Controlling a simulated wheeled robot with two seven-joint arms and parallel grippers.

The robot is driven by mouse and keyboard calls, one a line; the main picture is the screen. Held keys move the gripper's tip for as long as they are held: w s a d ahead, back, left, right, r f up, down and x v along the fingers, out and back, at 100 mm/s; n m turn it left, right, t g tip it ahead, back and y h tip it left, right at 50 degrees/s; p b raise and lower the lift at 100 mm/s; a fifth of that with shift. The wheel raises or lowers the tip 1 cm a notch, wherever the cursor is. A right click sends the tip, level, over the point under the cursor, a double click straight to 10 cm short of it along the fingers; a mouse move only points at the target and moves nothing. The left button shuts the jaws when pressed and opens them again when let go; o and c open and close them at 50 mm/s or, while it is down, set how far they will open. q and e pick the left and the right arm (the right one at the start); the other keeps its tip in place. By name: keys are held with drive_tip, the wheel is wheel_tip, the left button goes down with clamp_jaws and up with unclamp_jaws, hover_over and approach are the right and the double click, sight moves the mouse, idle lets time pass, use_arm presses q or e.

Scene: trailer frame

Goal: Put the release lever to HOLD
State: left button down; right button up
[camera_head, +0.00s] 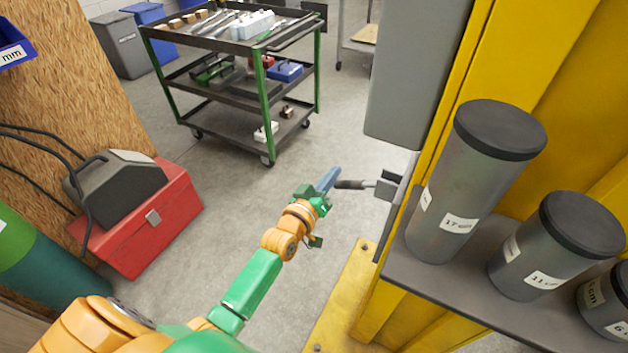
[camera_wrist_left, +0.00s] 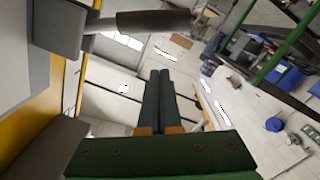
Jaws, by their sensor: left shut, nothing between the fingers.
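The release lever has a dark grip (camera_head: 350,184) on a thin metal rod. It sticks out roughly level to the left from a grey bracket (camera_head: 388,187) on the yellow frame. My left gripper (camera_head: 331,176) is shut and empty, with its fingertips close to the grip's free end. In the left wrist view the grip (camera_wrist_left: 152,22) lies across the top, beyond the shut fingers (camera_wrist_left: 159,92). I cannot tell whether they touch it. No HOLD mark can be read. My right gripper is not in view.
The yellow frame (camera_head: 520,60) and a grey box (camera_head: 415,70) stand right of the lever. A shelf (camera_head: 440,290) holds dark labelled cylinders. A tool cart (camera_head: 265,110) stands behind, and a red toolbox (camera_head: 150,220) at left. The floor between is clear.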

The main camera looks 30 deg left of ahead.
use_arm(q)
drive_tip(key=s, duration=1)
drive_tip(key=shift+a+r, duration=0.15)
drive_tip(key=shift+a, duration=0.25)
